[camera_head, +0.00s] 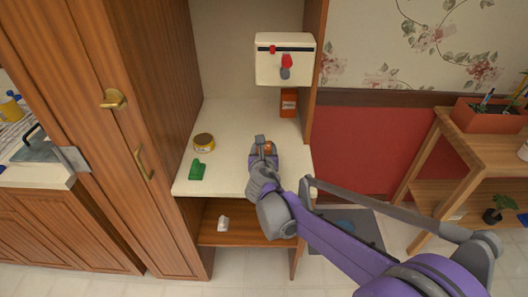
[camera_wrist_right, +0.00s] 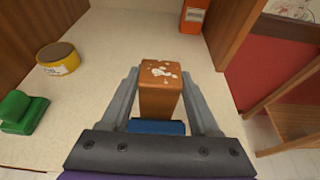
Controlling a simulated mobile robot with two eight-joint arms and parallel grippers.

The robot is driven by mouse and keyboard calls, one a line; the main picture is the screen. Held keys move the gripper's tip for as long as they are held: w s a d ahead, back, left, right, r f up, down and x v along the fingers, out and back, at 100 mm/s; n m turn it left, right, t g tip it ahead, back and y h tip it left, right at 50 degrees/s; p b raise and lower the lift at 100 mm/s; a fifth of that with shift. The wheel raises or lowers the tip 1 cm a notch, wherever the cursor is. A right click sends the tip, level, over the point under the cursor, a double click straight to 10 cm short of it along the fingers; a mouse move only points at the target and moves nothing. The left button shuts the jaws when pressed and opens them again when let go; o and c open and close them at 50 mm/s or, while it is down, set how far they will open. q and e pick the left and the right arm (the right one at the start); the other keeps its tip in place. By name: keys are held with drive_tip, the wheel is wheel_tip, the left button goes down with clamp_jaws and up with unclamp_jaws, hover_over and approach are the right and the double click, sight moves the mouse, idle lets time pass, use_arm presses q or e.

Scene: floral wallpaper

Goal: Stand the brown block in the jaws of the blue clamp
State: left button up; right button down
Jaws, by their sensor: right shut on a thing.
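My right gripper (camera_head: 264,149) is over the right part of the cream shelf, shut on the brown block (camera_wrist_right: 161,86). The block has pale flecks on its top and sits between the two fingers in the right wrist view. The head view shows a small part of the block (camera_head: 268,147). A blue piece (camera_wrist_right: 157,127) shows at the near side of the block, close to the gripper's palm. It may be the blue clamp, but its jaws are hidden, and I cannot tell whether the block is in them. My left gripper is out of view.
A yellow tin (camera_head: 204,142) and a green object (camera_head: 197,170) stand left on the shelf (camera_head: 222,183). An orange box (camera_head: 288,103) stands at the back right, beside the cabinet's side wall. A white wall box (camera_head: 285,75) hangs above. A small white object (camera_head: 223,223) lies on the lower shelf.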

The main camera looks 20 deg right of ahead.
drive_tip(key=shift+f, duration=0.3)
drive_tip(key=shift+f, duration=0.2)
drive_tip(key=shift+c, duration=0.6)
unclamp_jaws()
drive_tip(key=shift+r, duration=0.1)
